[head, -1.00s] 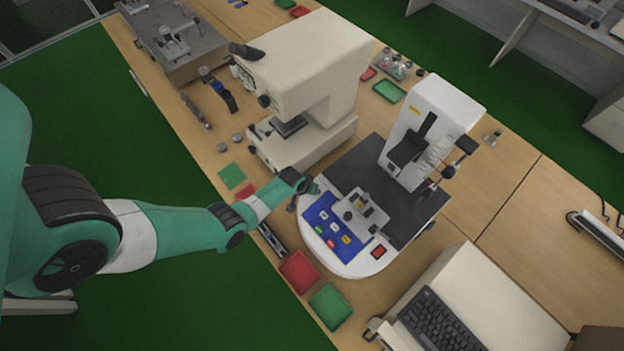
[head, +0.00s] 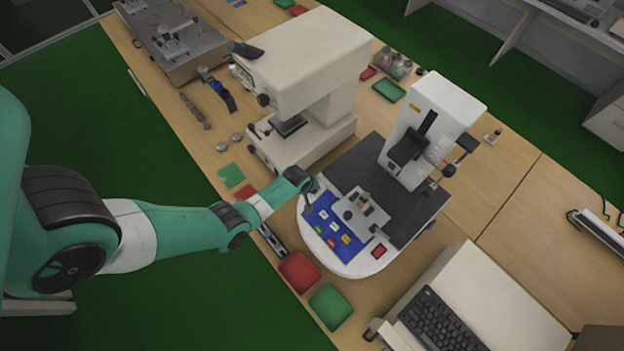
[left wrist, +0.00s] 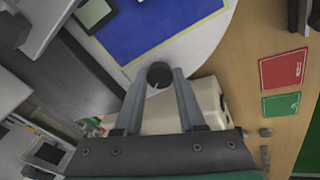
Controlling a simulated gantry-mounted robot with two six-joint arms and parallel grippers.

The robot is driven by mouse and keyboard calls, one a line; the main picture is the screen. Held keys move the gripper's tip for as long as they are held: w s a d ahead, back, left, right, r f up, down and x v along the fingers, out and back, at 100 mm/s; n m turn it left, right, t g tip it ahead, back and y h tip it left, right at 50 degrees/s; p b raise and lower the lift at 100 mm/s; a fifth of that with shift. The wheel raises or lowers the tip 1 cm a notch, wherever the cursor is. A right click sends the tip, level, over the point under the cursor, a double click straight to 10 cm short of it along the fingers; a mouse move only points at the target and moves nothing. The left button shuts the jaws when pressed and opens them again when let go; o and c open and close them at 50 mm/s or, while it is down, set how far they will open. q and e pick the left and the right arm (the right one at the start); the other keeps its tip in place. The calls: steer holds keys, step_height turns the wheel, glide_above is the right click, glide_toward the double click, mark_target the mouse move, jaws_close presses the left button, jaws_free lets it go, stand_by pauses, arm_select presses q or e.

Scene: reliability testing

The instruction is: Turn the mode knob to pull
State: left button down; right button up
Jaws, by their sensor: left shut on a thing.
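The mode knob (left wrist: 159,73) is a dark round knob with a small pale mark, at the edge of the blue control panel (left wrist: 165,30) in the left wrist view. My left gripper (left wrist: 160,80) is shut on the knob, with one finger on each side of it. In the head view my left gripper (head: 309,206) reaches down to the left end of the blue panel (head: 345,246) on the white tester (head: 372,268). There the knob is hidden by the gripper. The panel's lettering is too small to read. My right gripper is not in view.
A large cream microscope-like instrument (head: 308,70) stands just behind and left of the tester. A red tray (head: 299,271) and a green tray (head: 330,306) lie at the table's front edge. A keyboard (head: 440,325) sits on a cream box at the lower right.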

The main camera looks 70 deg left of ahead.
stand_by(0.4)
arm_select(q)
steer(key=c, duration=0.5)
jaws_free()
